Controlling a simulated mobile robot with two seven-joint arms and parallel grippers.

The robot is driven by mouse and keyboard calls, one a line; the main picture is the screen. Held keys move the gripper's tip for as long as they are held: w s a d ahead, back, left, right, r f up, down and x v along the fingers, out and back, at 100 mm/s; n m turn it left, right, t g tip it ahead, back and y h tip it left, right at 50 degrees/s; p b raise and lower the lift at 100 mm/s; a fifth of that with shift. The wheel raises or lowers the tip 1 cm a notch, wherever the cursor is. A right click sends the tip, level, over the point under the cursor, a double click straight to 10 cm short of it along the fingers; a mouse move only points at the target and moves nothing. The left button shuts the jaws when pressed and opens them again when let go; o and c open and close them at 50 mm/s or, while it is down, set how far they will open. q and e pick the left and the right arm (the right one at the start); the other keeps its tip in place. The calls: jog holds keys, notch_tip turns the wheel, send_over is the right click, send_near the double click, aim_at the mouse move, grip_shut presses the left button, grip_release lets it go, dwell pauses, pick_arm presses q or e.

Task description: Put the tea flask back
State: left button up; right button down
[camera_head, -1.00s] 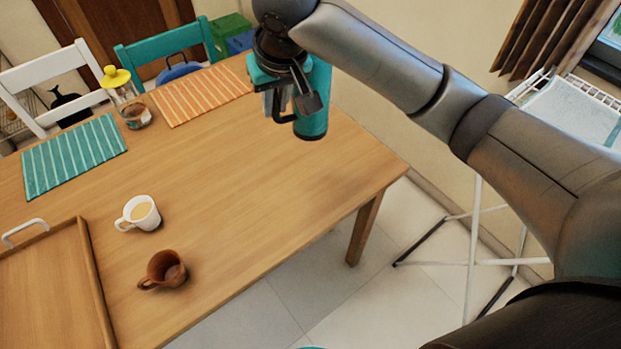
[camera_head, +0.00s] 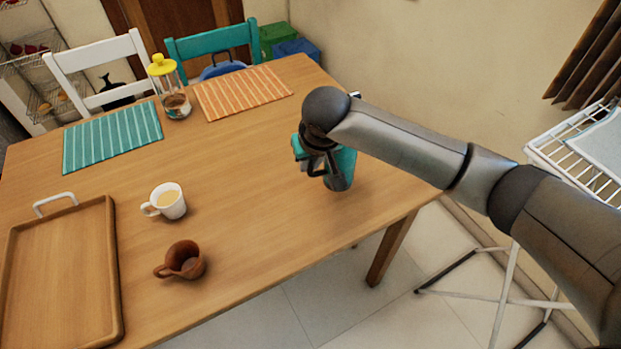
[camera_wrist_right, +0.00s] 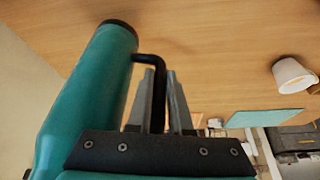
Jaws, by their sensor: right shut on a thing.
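The tea flask (camera_head: 343,170) is teal with a dark base and a black handle. It is over the right part of the wooden table (camera_head: 250,215), near its right edge. I cannot tell whether its base touches the tabletop. My right gripper (camera_head: 317,168) is shut on the flask's handle. In the right wrist view the flask body (camera_wrist_right: 88,100) lies to the left, and the gripper's fingers (camera_wrist_right: 160,100) close around the black handle (camera_wrist_right: 158,75). The fingers are partly hidden in the head view. My left gripper is not in view.
A wooden tray (camera_head: 62,270) is at left. A yellow-lidded jar (camera_head: 172,90) and two striped placemats are farther back. A white drying rack (camera_head: 560,160) stands at right. The table around the flask is clear.

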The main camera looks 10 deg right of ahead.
aim_at(311, 177)
jog(key=shift+f+b, duration=0.5)
jog(key=shift+f, duration=1.85)
jog(key=c, duration=0.8)
grip_release()
jog(key=shift+f, duration=0.1)
jog(key=shift+c, duration=0.2)
jog(key=p+v, duration=0.3)
jog(key=v, duration=0.9)
jog(key=shift+p, duration=0.35)
